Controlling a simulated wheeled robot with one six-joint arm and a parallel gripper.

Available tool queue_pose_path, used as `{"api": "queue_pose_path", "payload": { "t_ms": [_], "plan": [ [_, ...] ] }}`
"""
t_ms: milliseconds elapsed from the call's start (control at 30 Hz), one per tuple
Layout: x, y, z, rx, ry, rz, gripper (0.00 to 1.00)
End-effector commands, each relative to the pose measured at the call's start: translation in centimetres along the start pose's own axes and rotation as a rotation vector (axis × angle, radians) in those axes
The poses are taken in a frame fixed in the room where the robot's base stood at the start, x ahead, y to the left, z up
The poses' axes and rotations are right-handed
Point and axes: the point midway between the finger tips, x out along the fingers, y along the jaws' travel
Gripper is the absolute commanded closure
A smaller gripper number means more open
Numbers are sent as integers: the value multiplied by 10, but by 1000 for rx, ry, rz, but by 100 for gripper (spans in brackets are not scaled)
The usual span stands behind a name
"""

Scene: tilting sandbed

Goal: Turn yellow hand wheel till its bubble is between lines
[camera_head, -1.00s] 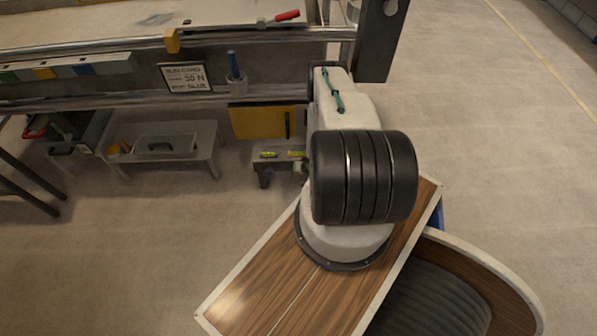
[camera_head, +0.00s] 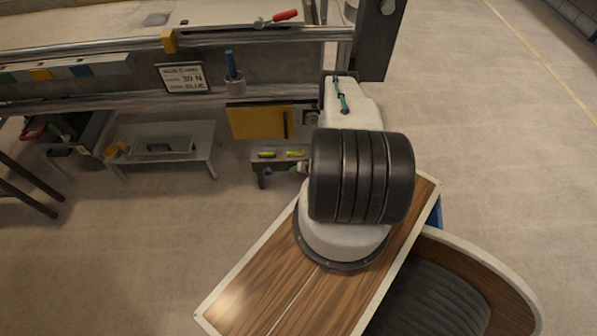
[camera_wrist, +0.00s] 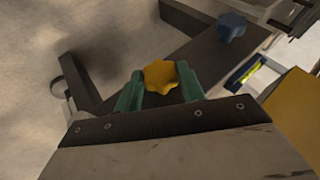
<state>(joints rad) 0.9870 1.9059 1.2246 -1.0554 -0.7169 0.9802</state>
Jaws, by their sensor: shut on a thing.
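The yellow hand wheel (camera_wrist: 161,76) is a lobed knob in the wrist view. My gripper (camera_wrist: 160,90) has its two green fingers on either side of it and is shut on it. A vial with a yellow-green tube and dark lines (camera_wrist: 246,74) lies to the right; its bubble is too small to place against the lines. In the head view two small yellow-green vials (camera_head: 267,154) and (camera_head: 295,153) sit on the low bracket left of my arm. My gripper and the yellow wheel are hidden there behind my arm.
A blue hand wheel (camera_wrist: 231,27) stands up and right of the yellow one. A yellow panel (camera_head: 257,122) hangs behind the bracket. A low grey bench with a tray (camera_head: 165,146) stands to the left. The floor at right is clear.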

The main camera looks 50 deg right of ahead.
Motion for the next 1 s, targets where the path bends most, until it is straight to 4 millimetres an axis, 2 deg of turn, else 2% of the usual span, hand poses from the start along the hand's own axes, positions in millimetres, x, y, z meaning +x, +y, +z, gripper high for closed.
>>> {"api": "queue_pose_path", "payload": {
  "t_ms": [33, 67, 100, 433, 800, 1000],
  "plan": [
    [0, -1, -2, -2, 3, -2, 52],
    [0, -1, -2, -2, 3, -1, 44],
    [0, -1, -2, -2, 3, -1, 40],
    [-4, 0, -2, -1, 2, 0, 40],
    [-62, 0, -2, 1, 3, 0, 40],
    [-77, 0, -1, -2, 1, -1, 40]
  ]
}}
